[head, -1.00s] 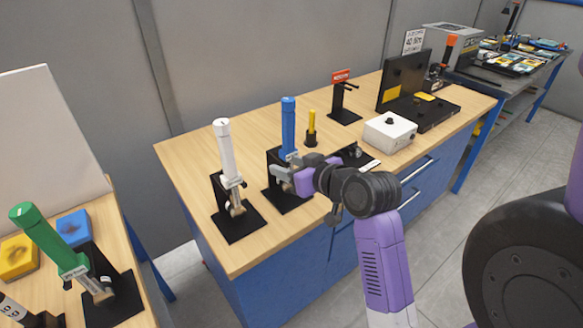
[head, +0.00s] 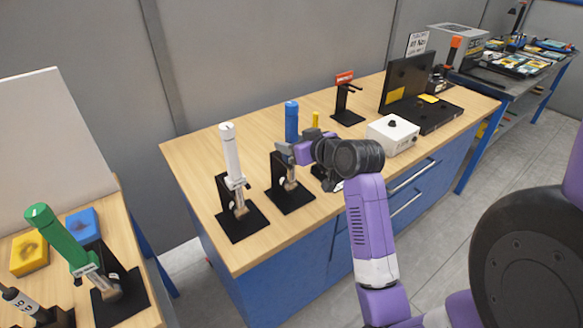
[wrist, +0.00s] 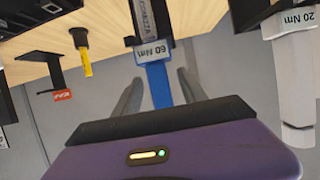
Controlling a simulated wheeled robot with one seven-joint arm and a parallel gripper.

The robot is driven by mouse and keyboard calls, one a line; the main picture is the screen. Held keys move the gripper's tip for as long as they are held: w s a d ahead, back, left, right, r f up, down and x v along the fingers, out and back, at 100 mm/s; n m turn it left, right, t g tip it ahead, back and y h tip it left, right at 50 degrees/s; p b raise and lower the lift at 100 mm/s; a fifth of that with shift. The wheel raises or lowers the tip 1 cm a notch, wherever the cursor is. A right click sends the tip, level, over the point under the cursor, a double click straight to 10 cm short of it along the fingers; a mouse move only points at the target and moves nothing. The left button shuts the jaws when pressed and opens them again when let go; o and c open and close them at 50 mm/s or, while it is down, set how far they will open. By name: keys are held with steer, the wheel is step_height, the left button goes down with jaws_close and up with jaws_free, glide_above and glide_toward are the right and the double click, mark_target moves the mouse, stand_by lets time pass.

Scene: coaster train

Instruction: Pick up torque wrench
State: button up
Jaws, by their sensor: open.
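A torque wrench with a blue handle (head: 291,122) stands upright in a black stand (head: 291,197) on the wooden workbench. My gripper (head: 287,151) is open at the lower end of this handle. In the wrist view, the fingers of my gripper (wrist: 159,78) lie on either side of the blue handle (wrist: 157,80), below a 60 Nm label. I cannot tell whether they touch it. A white-handled wrench (head: 230,152) stands to the left; the wrist view shows its 20 Nm label (wrist: 290,22). A green-handled wrench (head: 57,236) leans on the nearer left bench.
A yellow-handled tool (head: 315,120) stands just behind my gripper. A white box (head: 393,134), a black upright panel (head: 405,82) and a red-topped stand (head: 346,100) are farther right. The wooden bench (head: 195,165) has clear surface at its back left.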

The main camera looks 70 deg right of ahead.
steer(key=shift+w+d, duration=0.1)
jaws_close()
stand_by(1.3)
steer(key=shift+r, duration=0.1)
